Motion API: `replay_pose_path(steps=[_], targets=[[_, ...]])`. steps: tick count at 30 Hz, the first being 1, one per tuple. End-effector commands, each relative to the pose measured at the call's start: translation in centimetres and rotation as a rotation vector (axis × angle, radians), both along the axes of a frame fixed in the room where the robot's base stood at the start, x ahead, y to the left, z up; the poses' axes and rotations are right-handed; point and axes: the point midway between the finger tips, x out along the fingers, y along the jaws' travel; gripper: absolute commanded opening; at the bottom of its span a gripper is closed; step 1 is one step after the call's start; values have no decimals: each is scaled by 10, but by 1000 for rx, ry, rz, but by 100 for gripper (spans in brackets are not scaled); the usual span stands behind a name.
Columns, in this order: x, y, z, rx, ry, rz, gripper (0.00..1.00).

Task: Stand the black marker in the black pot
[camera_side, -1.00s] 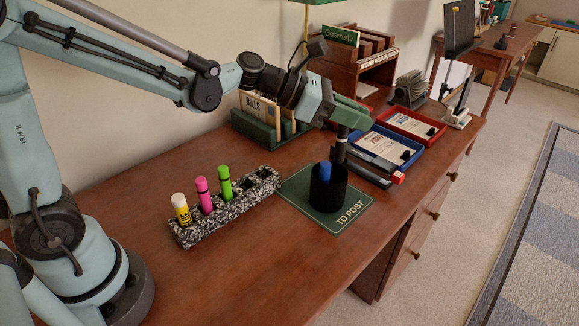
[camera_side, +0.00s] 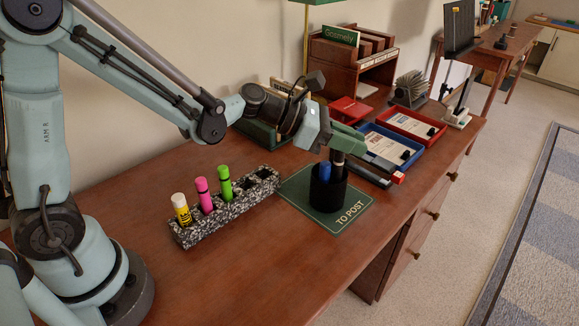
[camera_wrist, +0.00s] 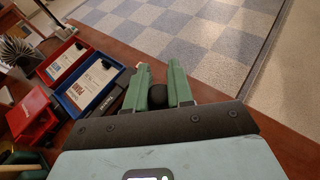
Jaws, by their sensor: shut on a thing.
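The black pot (camera_side: 327,195) stands on the green TO POST mat (camera_side: 298,189). A blue marker (camera_side: 325,171) stands in it. My gripper (camera_side: 345,143) is over the pot, shut on the black marker (camera_side: 338,160). The marker points down, roughly upright, and its lower part is hidden inside the pot behind the rim. I cannot tell whether it touches the bottom. In the wrist view, the dark end of the marker (camera_wrist: 158,96) shows between the two green fingers of my gripper (camera_wrist: 160,85).
A dark stapler-like object (camera_side: 372,172) lies just behind the pot. Blue (camera_side: 390,147) and red (camera_side: 412,126) trays lie farther back. The front desk area is clear.

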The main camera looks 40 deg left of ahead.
Motion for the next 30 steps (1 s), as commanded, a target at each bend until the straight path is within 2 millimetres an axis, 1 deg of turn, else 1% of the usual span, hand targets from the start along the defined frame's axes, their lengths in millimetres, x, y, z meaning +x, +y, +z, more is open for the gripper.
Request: replay_pose_path(steps=[12,18,24,30], targets=[[0,0,-31,0,0,0,0],[0,0,-42,0,0,0,0],[0,0,-48,0,0,0,0],[0,0,-49,0,0,0,0]])
